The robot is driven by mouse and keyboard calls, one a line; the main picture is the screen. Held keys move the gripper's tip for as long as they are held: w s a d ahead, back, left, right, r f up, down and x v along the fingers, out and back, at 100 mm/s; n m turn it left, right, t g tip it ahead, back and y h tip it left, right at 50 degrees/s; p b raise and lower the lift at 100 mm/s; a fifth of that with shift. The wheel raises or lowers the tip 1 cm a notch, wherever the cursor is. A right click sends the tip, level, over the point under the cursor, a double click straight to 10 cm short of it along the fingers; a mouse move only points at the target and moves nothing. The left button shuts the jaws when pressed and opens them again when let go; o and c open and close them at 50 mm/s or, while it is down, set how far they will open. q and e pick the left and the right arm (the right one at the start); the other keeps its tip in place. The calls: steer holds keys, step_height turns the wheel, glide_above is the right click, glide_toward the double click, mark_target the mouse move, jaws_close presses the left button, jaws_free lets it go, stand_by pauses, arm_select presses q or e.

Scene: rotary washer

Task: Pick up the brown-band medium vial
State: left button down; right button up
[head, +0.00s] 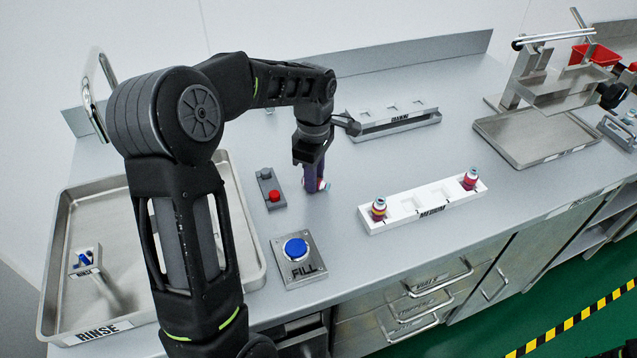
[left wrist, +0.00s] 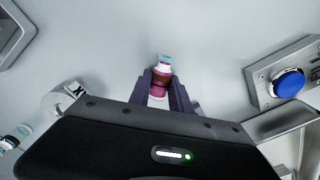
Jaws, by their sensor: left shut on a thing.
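My left gripper (head: 314,187) points down over the bench between the red-button box and the white rack. It is shut on a small vial (head: 324,186), mostly hidden by the fingers in the head view. In the left wrist view the vial (left wrist: 161,79) sits between the fingertips (left wrist: 163,88).
A blue FILL button (head: 296,248) and a red button (head: 274,196) stand near the gripper. The RINSE tray (head: 50,290) lies at left. A grey rack (head: 398,122) stands behind; a metal tray (head: 535,151) and apparatus stand at right. Bare bench surrounds the gripper.

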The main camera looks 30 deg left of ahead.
stand_by(0.4)
arm_select(q)
step_height(320, 180, up, 10)
steer(key=shift+b, duration=0.3)
stand_by(0.9)
